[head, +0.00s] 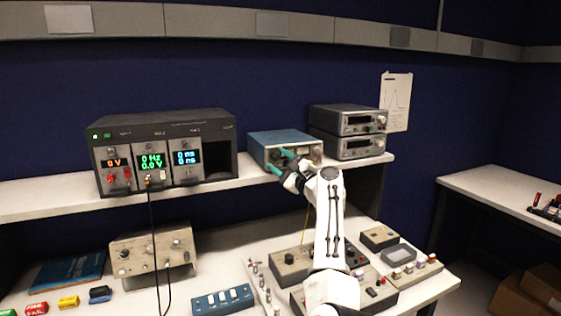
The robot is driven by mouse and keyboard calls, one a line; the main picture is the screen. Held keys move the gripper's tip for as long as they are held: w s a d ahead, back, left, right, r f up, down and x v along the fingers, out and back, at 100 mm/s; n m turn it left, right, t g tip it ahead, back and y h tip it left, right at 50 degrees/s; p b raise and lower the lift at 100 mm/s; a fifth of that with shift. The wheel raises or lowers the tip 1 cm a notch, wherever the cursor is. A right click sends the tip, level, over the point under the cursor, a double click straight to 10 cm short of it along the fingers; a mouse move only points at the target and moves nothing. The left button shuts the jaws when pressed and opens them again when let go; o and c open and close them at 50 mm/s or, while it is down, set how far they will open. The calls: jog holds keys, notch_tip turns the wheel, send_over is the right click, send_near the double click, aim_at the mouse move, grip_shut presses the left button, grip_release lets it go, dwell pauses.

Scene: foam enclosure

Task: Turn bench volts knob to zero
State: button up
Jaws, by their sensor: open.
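A blue box-shaped instrument (266,138) stands on the shelf, with a light front panel (314,152) facing me. My gripper (279,161) is in front of the left part of this panel. Its two teal fingers are apart, one above the other in the picture. I cannot tell whether they touch anything. The fingers and wrist hide part of the panel, and any knob between the fingers is too small to make out. No label that reads bench volts is legible, so I cannot tell the knob's setting.
A dark rack (220,126) with lit displays, one reading 0 V, stands left on the shelf (55,204). Two stacked grey instruments (347,133) stand close right of the blue one. A beige box (152,255) and several control boxes sit on the lower bench. A black cable (152,235) hangs from the rack.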

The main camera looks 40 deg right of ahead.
jog(key=shift+c, duration=0.5)
grip_shut()
jog(key=shift+n, duration=0.3)
jog(key=n+g+y+b, duration=0.1)
jog(key=n+b, duration=0.1)
jog(key=n, duration=0.2)
jog(key=shift+d+n, duration=0.15)
jog(key=shift+n, duration=0.25)
jog(key=n, duration=0.1)
jog(key=n+g, duration=0.1)
jog(key=n, duration=0.1)
jog(key=n+g, duration=0.1)
jog(key=shift+r+y, duration=0.25)
jog(key=shift+y, duration=0.05)
jog(key=n, duration=0.2)
jog(key=n+g, duration=0.1)
jog(key=n, duration=0.1)
jog(key=shift+r+g+h, duration=0.2)
jog(key=shift+g+h, duration=0.1)
jog(key=shift+h, duration=0.1)
jog(key=shift+n+g+h+p, duration=0.35)
jog(key=shift+n+g+h, duration=0.3)
jog(key=shift+n, duration=1.15)
